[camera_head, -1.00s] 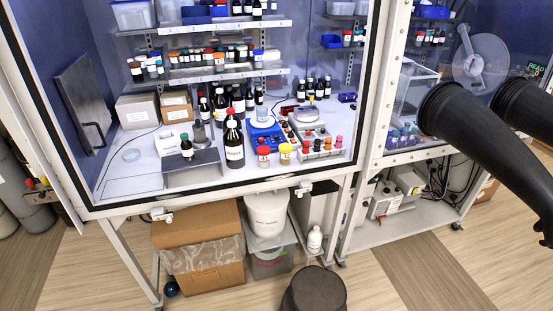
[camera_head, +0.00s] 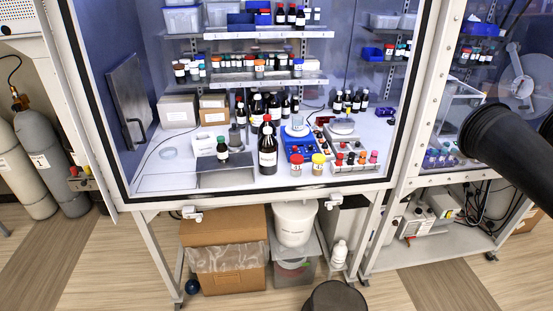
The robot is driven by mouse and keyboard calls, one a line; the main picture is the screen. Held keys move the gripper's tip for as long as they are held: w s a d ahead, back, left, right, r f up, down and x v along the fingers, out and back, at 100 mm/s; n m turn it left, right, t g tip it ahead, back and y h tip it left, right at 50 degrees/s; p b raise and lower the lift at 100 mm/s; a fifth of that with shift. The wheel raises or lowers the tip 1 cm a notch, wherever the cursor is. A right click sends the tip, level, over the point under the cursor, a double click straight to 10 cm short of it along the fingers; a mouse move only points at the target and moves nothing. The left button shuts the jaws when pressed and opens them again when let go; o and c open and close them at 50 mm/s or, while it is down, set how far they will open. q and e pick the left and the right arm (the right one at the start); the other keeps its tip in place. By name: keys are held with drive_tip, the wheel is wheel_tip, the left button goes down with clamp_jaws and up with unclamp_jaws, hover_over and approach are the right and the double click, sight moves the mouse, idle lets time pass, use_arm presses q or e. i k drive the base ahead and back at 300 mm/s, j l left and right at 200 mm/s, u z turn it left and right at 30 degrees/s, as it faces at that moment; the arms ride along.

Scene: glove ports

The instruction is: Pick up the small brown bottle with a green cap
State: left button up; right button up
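A small dark brown bottle with a green cap (camera_head: 222,150) stands upright inside the glove box, at the front left of the work floor. It has a white label and stands on or just behind a grey metal plate (camera_head: 226,178); I cannot tell which. A taller brown bottle with a red cap (camera_head: 267,150) stands just to its right. Neither of my grippers is in view.
The glove box front frame (camera_head: 260,198) lies between me and the bottle. A black glove (camera_head: 510,150) sticks out at the right. Jars (camera_head: 318,165) and a blue device (camera_head: 298,143) stand right of the bottles. A dark stool (camera_head: 335,297) is in front.

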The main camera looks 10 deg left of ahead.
sight(222, 150)
drive_tip(key=i+j+z, duration=0.55)
drive_tip(key=j+z, duration=0.3)
drive_tip(key=j, duration=0.2)
drive_tip(key=i, duration=0.05)
